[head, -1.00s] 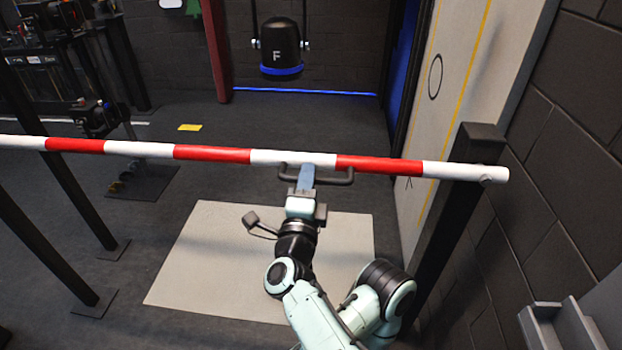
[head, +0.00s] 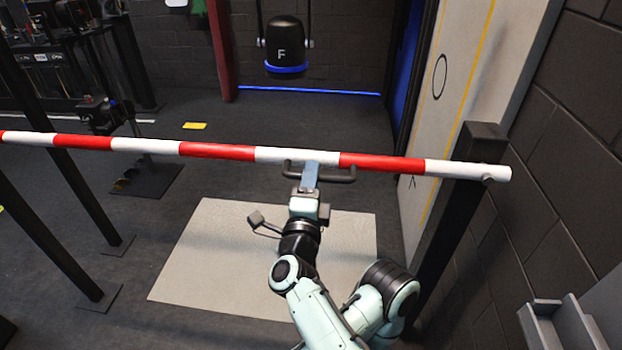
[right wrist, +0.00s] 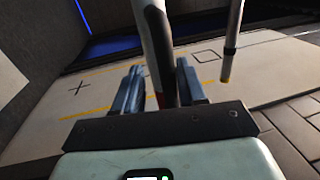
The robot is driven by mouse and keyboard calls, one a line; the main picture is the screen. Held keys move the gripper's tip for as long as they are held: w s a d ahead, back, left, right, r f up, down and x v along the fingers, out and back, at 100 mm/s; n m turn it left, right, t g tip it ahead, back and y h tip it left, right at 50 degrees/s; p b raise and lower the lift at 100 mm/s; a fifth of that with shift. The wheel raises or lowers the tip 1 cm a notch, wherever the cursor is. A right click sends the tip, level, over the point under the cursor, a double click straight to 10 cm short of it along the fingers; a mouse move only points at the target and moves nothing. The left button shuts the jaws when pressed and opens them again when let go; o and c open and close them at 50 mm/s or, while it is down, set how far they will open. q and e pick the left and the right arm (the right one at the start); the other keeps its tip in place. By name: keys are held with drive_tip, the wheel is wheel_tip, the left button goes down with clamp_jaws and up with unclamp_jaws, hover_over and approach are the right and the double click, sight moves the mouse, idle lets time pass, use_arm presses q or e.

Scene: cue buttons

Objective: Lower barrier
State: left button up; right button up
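The barrier is a red-and-white striped pole (head: 215,150) that crosses the head view almost level, tilting slightly down to the right. A black handle (head: 340,174) hangs below its right half. My right gripper (head: 308,176) reaches up from below to this handle, just under the pole. In the right wrist view, the fingers of my right gripper (right wrist: 160,88) stand on either side of the dark handle (right wrist: 168,82), with the pole showing behind it. I cannot tell whether the fingers press on it. My left gripper is not in view.
A black post (head: 447,232) stands at the pole's right end by a brick wall (head: 550,130). Dark posts (head: 60,250) stand at the left. A light mat (head: 215,260) lies on the floor below. A black bucket-like object marked F (head: 284,45) hangs at the back.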

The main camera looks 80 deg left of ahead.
drive_tip(key=shift+r, duration=0.1)
drive_tip(key=v, duration=1.3)
drive_tip(key=shift+d+f, duration=0.2)
drive_tip(key=shift+d, duration=0.05)
drive_tip(key=shift+r, duration=0.1)
